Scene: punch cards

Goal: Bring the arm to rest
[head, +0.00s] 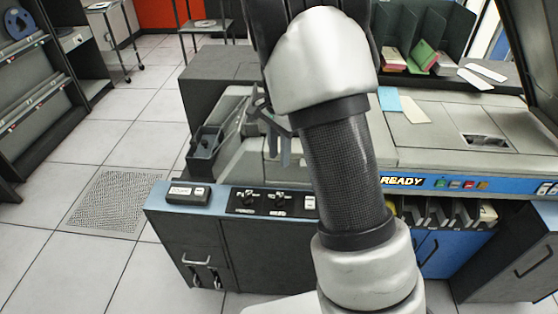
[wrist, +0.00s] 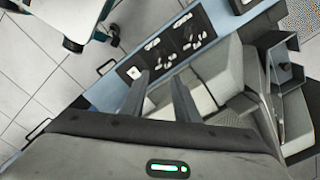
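My arm crosses the middle of the head view, large and close, and hides part of the card machine (head: 228,172) behind it. My gripper (head: 279,158) shows just left of the arm, over the left part of the machine. In the wrist view my gripper (wrist: 160,76) has its two dark fingers apart with nothing held between them. The fingers point toward the machine's blue-edged front panel with black dials (wrist: 178,42). I cannot tell exactly how high they are above the machine.
A dark hopper (head: 205,150) stands up at the machine's left end. Coloured cards (head: 424,55) stand in a rack at the back right, and loose cards (head: 402,104) lie on the machine top. The tiled floor (head: 110,150) at left is open, with a grate (head: 115,200).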

